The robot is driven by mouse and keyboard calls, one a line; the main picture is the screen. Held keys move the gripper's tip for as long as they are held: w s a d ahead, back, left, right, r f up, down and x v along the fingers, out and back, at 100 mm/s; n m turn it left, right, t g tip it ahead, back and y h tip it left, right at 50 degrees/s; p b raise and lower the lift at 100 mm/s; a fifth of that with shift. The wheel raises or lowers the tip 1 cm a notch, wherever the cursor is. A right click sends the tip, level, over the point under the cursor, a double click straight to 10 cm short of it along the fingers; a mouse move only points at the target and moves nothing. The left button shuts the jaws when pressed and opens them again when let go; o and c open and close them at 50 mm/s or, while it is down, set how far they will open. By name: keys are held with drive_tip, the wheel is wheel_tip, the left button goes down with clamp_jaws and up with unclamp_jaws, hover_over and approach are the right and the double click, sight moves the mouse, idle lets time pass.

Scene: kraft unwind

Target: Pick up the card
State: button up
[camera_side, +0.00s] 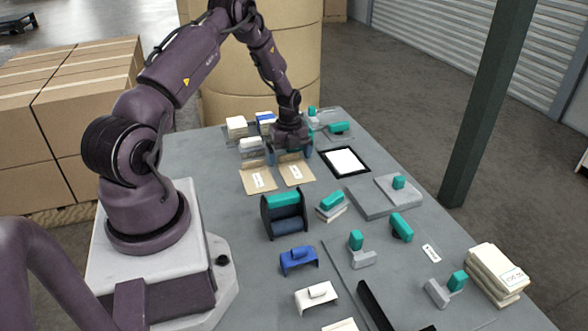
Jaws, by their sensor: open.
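My gripper (290,155) is at the far part of the grey table, pointing down with its fingers apart. It is just behind two tan folders that lie side by side, the left folder (248,186) and the right folder (303,178). Each folder bears a small white card, one on the left (258,180) and one on the right (296,171). I cannot tell whether the fingers touch the right folder. A larger white sheet (344,162) lies in a black frame to the right of my gripper. A small white label (431,253) lies flat at the right.
Stacks of paper (250,148) stand left of my gripper. A black holder with a teal top (284,210) stands mid-table. Blue (299,260), white (316,297) and teal-and-grey pieces are spread nearer. A paper bundle (495,275) lies at the right edge. A green post (480,110) rises beyond.

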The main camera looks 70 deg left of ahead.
drive_tip(key=c, duration=0.7)
